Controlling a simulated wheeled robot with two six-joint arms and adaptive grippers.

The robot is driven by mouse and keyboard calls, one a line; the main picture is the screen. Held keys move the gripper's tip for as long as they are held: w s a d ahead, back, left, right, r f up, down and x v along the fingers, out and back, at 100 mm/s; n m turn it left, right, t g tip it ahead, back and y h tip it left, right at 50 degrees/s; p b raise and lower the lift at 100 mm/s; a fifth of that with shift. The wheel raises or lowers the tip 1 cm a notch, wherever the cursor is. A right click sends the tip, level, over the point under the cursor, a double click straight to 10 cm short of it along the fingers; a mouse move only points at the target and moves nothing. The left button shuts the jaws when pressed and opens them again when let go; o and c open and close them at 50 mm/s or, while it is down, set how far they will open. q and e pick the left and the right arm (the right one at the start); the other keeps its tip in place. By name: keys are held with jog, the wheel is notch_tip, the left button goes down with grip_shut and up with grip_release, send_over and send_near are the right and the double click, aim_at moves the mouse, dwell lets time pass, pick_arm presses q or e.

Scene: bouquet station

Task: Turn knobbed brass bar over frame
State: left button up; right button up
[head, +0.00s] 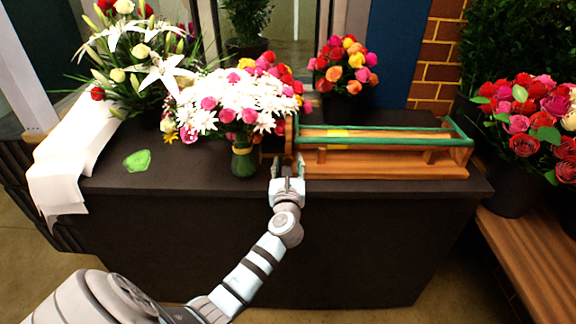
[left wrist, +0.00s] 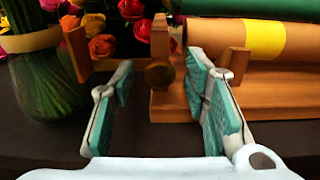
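A wooden rack (head: 380,172) lies on the right of the dark counter, with a green bar frame (head: 458,130) along its top. In the left wrist view, a round brass-brown knob (left wrist: 159,74) sits at the left end of the rack, by a wooden post (left wrist: 160,38). My left gripper (head: 289,168) is at the rack's left front corner in the head view. In the left wrist view, its two teal-padded fingers (left wrist: 163,100) are apart, with the knob beyond and between them. I cannot tell any contact. The brass bar's length is not clearly visible. My right gripper is out of view.
A vase of white and pink flowers (head: 235,105) stands close left of my gripper. A brown roll with a yellow band (left wrist: 264,42) lies in the rack. White paper (head: 65,160) and a green piece (head: 137,160) lie on the left counter (head: 180,178).

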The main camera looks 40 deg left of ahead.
pick_arm(q)
grip_shut()
